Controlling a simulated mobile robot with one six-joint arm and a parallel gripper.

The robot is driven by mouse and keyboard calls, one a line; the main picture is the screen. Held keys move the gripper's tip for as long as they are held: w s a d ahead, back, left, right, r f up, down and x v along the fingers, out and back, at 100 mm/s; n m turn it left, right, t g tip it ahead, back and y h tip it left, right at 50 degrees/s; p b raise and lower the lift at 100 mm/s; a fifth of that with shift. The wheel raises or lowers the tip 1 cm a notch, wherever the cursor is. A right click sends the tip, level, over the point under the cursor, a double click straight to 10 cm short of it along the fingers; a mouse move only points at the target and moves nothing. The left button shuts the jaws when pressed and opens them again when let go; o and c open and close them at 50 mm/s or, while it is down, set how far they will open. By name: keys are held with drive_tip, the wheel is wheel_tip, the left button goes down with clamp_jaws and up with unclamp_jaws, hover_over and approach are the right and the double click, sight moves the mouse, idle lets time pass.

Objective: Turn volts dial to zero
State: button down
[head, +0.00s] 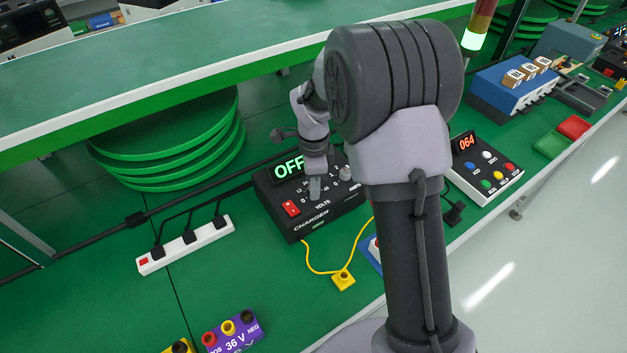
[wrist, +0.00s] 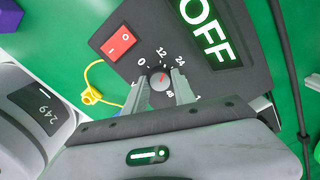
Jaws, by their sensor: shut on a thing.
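The black charger box (head: 326,213) stands on the green bench, with a lit green OFF display (head: 288,168) and a red rocker switch (head: 291,208). Its grey volts dial (wrist: 160,82) shows in the wrist view, ringed by marks including 0, 12 and 24. A small red mark on the dial appears to point up and right, away from the 0; its exact setting is hard to read. My gripper (wrist: 160,88) is shut on the dial, one finger on each side. In the head view my gripper (head: 315,186) hides most of this dial.
A second knob (head: 346,173) sits right of my gripper on the charger. A yellow lead (head: 343,280) lies in front. A white power strip (head: 186,246) and green trays (head: 170,150) are to the left. A button box (head: 486,170) reading 064 stands to the right.

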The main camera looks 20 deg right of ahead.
drive_tip(key=n+p, duration=0.2)
drive_tip(key=n, duration=0.5)
drive_tip(key=shift+r+p, duration=0.15)
drive_tip(key=shift+p, duration=0.25)
drive_tip(key=n+p, duration=0.1)
drive_tip(key=n, duration=0.2)
drive_tip(key=shift+n, duration=0.4)
drive_tip(key=shift+n+p, duration=0.7)
drive_tip(key=shift+n, duration=0.9)
drive_tip(key=c, duration=1)
unclamp_jaws()
drive_tip(key=shift+c, duration=0.2)
